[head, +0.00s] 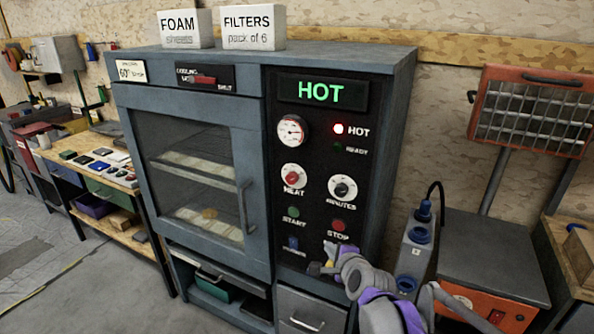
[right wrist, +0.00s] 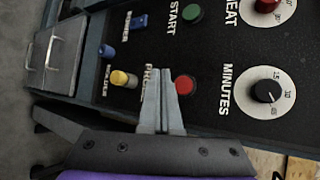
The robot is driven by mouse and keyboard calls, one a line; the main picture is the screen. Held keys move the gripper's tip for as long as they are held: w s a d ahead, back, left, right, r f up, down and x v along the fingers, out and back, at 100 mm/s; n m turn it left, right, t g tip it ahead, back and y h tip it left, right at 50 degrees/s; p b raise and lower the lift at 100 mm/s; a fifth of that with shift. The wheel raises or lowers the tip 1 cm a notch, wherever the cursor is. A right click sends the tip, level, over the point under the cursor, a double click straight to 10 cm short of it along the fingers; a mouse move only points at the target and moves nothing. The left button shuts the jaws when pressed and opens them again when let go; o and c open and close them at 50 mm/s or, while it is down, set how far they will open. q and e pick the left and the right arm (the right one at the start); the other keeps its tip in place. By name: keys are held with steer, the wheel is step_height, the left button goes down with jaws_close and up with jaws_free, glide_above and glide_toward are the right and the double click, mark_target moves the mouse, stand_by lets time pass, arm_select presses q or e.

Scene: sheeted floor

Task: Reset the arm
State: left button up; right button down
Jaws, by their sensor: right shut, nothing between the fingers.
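My right gripper (head: 331,258) is at the lower part of the black control panel (head: 318,155) of a grey cabinet oven. Its fingers are together and empty. In the right wrist view the shut fingers (right wrist: 163,78) point at the panel, between a yellow knob (right wrist: 122,78) and the red stop button (right wrist: 185,86). Whether the tips touch the panel I cannot tell. The arm comes in from the lower right and hides part of the panel's bottom edge. My left gripper is not in view.
The display (head: 320,92) reads HOT and a red lamp (head: 338,129) is lit. The oven door (head: 190,180) is closed. A grey box with blue sockets (head: 415,245) and an orange-framed heater (head: 530,110) stand to the right. A workbench (head: 95,165) stands left; floor is open in front.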

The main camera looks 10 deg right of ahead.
arm_select(q)
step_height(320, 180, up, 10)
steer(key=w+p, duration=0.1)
steer(key=p, duration=0.7)
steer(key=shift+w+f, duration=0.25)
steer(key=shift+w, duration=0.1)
arm_select(e)
steer(key=s+f+n+g, duration=0.2)
steer(key=s+n, duration=0.8)
steer(key=s, duration=0.6)
steer(key=s+f+n+g+h, duration=0.1)
steer(key=s+n+g, duration=0.4)
steer(key=s+n, duration=0.5)
steer(key=s, duration=0.6)
steer(key=shift+s+d+f, duration=0.4)
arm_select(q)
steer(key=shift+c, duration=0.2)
